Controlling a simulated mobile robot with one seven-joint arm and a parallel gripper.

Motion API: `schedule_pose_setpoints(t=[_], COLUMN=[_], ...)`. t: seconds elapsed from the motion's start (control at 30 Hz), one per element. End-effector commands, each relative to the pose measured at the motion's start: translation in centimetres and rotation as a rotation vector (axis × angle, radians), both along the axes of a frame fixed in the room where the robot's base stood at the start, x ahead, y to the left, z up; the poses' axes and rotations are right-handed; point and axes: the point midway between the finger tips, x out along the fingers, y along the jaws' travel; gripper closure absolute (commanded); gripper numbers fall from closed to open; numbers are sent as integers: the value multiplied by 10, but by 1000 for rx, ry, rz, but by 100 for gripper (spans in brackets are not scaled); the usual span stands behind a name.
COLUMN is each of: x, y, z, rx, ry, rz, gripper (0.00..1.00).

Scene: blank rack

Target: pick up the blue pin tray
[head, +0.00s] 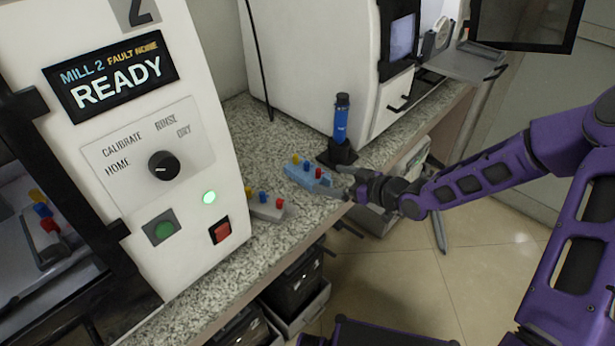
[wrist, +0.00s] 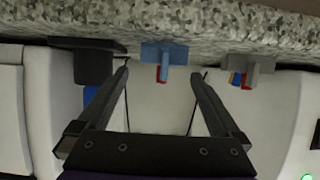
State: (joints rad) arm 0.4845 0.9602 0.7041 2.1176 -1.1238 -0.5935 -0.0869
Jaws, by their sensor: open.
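The blue pin tray (head: 305,180) sits on the speckled counter in the head view, with small yellow, red and blue pins standing in it. My gripper (head: 342,184) is at its right, near the counter's front edge. In the wrist view the blue tray (wrist: 165,54) appears upside down, between and beyond the fingertips. My gripper (wrist: 160,74) is open there, with nothing held between its fingers. I cannot tell the exact gap to the tray.
A grey pin tray (head: 268,209) with coloured pins lies nearer the mill. A blue cylinder in a black stand (head: 341,152) stands just behind the blue tray. The mill (head: 130,110) rises at the left, a white machine (head: 320,60) behind. The speckled counter (head: 262,140) has some clear room.

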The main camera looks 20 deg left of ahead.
Motion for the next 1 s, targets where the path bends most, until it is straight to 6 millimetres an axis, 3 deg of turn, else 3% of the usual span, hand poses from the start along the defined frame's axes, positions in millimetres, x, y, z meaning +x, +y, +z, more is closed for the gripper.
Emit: schedule_pose_setpoints(t=[0.27,0.5,0.83,1.0], x=[8,20,24,24], y=[19,50,55,55], z=[-9,-22,-24,-24], rx=[0,0,-1,-1], ry=[0,0,1,0], rz=[0,1,-1,-1], gripper=[0,0,0,29])
